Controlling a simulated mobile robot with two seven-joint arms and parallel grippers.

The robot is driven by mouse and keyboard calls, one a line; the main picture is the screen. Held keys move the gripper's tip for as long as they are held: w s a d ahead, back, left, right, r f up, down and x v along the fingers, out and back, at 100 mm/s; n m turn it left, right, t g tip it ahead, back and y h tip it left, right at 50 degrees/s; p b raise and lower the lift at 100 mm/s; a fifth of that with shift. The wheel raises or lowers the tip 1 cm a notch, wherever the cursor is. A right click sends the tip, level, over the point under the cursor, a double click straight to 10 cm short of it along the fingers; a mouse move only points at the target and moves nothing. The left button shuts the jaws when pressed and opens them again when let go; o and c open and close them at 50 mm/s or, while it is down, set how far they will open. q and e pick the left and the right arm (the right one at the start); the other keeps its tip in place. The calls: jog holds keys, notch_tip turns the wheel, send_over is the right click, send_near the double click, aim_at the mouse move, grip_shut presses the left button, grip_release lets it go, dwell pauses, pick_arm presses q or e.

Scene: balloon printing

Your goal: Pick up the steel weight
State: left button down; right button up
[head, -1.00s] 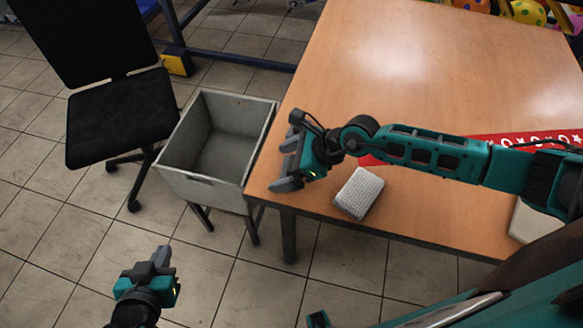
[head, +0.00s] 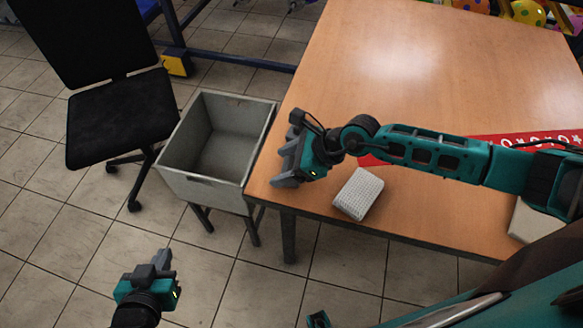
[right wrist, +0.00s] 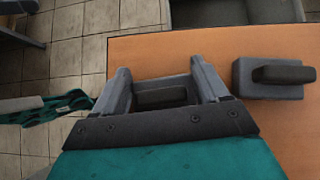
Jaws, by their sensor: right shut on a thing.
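My right gripper (head: 283,165) is low over the near left corner of the wooden table. In the right wrist view the right gripper (right wrist: 165,80) has its two grey fingers on either side of a grey steel weight with a dark handle (right wrist: 160,97), and it is shut on it. Much of this weight is hidden by the fingers and palm. A second grey block with a dark bar handle (right wrist: 284,75) stands on the table to the right of the fingers, apart from them. My left gripper (head: 155,266) is over the floor, away from the table, with no object seen in it.
A grey open bin (head: 215,188) on legs stands beside the table's (head: 400,80) left edge. A white textured block (head: 358,194) lies near the front edge. A red patterned strip (head: 500,139) lies behind my right arm. A black chair (head: 120,115) stands further left.

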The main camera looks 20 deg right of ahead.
aim_at(285, 168)
dwell(0.3)
notch_tip(285, 168, up, 20)
jog(key=p, duration=0.2)
jog(key=shift+d, duration=0.2)
